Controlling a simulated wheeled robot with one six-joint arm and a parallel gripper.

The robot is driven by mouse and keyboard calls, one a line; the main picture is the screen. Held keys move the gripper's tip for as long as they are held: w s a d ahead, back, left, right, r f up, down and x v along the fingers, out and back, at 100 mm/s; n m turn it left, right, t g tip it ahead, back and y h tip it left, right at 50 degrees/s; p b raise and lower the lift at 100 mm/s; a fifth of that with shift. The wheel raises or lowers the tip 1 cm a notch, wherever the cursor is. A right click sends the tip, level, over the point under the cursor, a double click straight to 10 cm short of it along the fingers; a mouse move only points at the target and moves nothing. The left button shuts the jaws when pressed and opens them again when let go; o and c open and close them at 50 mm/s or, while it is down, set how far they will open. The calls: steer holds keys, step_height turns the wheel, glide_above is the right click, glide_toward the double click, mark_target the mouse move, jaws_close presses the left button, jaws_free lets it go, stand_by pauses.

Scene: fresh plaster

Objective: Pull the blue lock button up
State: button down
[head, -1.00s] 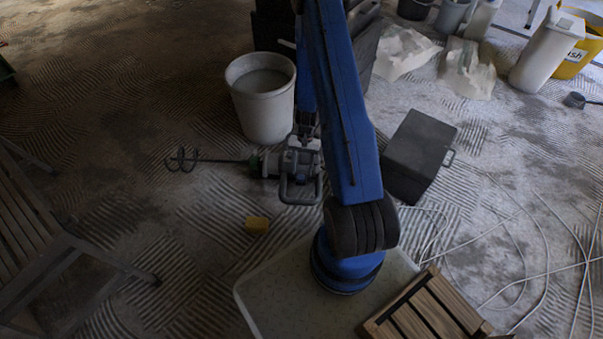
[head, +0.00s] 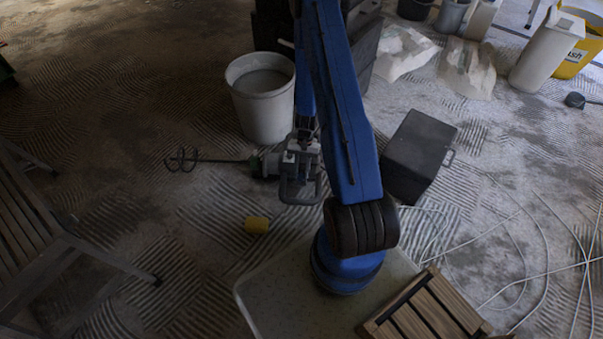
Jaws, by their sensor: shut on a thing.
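The mixing drill (head: 296,168) lies on the ridged floor in the head view, with a grey body, a looped handle frame and a long paddle (head: 183,159) pointing left. My gripper (head: 305,136) reaches down to the top of the drill from my blue forearm. It is shut on a small part there, at the place of the blue lock button. The button itself is hidden by the fingers and too small to make out, so its height cannot be told.
A pale bucket (head: 263,97) stands just behind the drill. A dark case (head: 418,157) is to the right, with loose cables (head: 520,250) on the floor.

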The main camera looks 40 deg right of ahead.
steer(key=shift+r, duration=0.8)
steer(key=c, duration=1.4)
jaws_free()
steer(key=shift+o, duration=0.2)
steer(key=v, duration=1.7)
steer(key=shift+r, duration=0.2)
